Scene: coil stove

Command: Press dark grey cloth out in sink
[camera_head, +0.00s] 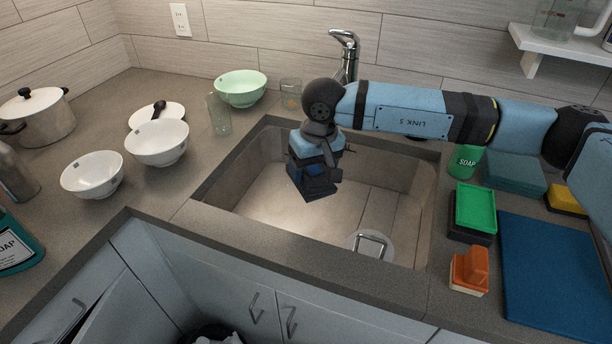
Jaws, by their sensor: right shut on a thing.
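The sink (275,205) is set in the grey counter, with a drain piece (371,246) at its front right. My right gripper (316,184) reaches in from the right over the sink and points down above its floor. It is shut on a dark thing (317,193), which looks like the dark grey cloth. Gripper and cloth are both dark, so the cloth's outline is hard to tell, and the fingers partly hide it. The tap (347,55) stands behind my right arm. My left gripper is not in view.
White bowls (93,176), a green bowl (240,88), a glass (219,114) and a pot (40,116) stand left of the sink.

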